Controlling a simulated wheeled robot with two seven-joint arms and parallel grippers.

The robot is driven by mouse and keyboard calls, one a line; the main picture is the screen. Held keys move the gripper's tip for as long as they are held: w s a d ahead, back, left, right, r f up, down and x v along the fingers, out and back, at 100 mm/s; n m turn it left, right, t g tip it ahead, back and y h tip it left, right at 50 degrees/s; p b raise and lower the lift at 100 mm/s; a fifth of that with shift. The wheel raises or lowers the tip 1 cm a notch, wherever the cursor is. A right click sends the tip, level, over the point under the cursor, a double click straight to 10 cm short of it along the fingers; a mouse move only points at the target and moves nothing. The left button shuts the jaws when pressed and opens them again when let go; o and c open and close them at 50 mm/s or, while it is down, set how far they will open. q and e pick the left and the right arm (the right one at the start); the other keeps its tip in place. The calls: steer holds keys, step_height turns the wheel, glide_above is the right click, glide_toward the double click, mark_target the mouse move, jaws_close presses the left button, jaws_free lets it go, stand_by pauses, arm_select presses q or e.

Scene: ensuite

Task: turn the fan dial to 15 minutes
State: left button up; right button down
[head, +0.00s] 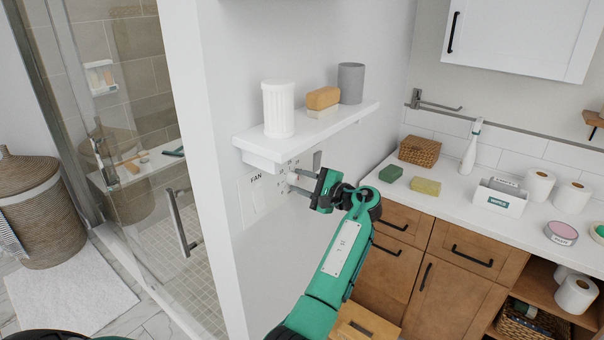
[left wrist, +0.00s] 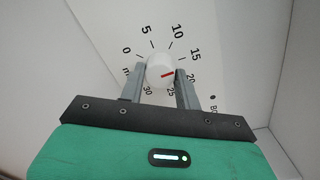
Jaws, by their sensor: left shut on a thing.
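The fan dial has a white round knob (left wrist: 158,68) with a red mark, on a wall plate numbered 0 to 30. The red mark points right and slightly up, roughly toward the 15; the knob stands out from the plate, so the exact reading is uncertain. My left gripper (left wrist: 160,80) is shut on the knob, one finger on each side. In the head view my left gripper (head: 309,184) reaches the wall below the shelf and hides part of the dial. My right gripper does not show.
A white shelf (head: 322,126) juts out just above the gripper, bearing a ribbed white cup (head: 278,108), a sponge-like block (head: 323,98) and a grey cup (head: 350,83). White switches (head: 257,197) sit left of the dial. A wooden vanity (head: 458,243) stands to the right.

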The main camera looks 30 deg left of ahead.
arm_select(q)
steer(key=shift+m, duration=0.3)
steer(key=o, duration=1)
steer(key=shift+d, duration=0.1)
steer(key=shift+s+d+r+b, duration=0.15)
steer(key=shift+d+b, duration=0.75)
steer(key=shift+d, duration=2.55)
steer(key=shift+s+d+b, duration=0.15)
steer(key=shift+d+b, duration=0.7)
steer(key=shift+d, duration=2.55)
